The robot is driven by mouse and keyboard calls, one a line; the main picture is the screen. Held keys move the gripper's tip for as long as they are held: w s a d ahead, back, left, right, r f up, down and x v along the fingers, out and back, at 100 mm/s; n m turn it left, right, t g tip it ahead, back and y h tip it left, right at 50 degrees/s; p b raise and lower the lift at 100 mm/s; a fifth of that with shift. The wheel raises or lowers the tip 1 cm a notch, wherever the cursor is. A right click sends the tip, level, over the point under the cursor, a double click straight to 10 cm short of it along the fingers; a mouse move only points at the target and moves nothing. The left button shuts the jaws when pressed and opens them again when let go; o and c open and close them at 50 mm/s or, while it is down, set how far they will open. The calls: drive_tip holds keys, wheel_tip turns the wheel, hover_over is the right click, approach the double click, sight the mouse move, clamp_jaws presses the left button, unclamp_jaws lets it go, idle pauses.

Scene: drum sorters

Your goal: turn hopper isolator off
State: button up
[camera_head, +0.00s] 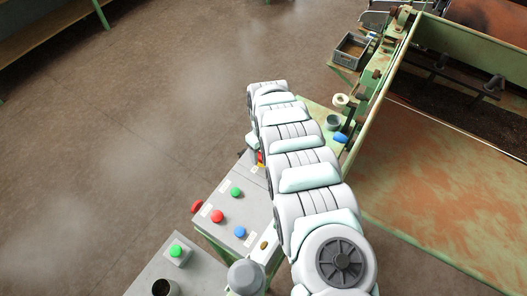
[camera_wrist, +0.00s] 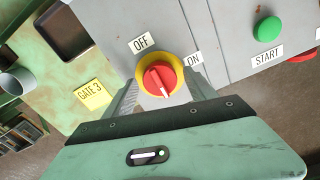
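A red rotary switch (camera_wrist: 160,78) on a yellow collar sits on a grey panel in the wrist view. An OFF label (camera_wrist: 140,43) is up and left of it, and an ON label (camera_wrist: 194,59) is to its right. A white mark shows on the knob, but I cannot tell for sure which label it points to. My gripper (camera_wrist: 161,87) is at the switch, its fingers apart on either side of the knob. I cannot tell whether they touch it.
A green START button (camera_wrist: 267,29) is to the right, with a red one at the edge. A yellow GATE 3 label (camera_wrist: 92,94) is to the left. The head view shows a panel with red, green and blue buttons (camera_head: 217,216) and a green machine frame (camera_head: 385,85).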

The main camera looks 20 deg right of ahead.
drive_tip(key=shift+r, duration=0.1)
wheel_tip(320, 180, up, 11)
drive_tip(key=shift+b, duration=0.4)
idle(0.4)
drive_tip(key=shift+f, duration=0.2)
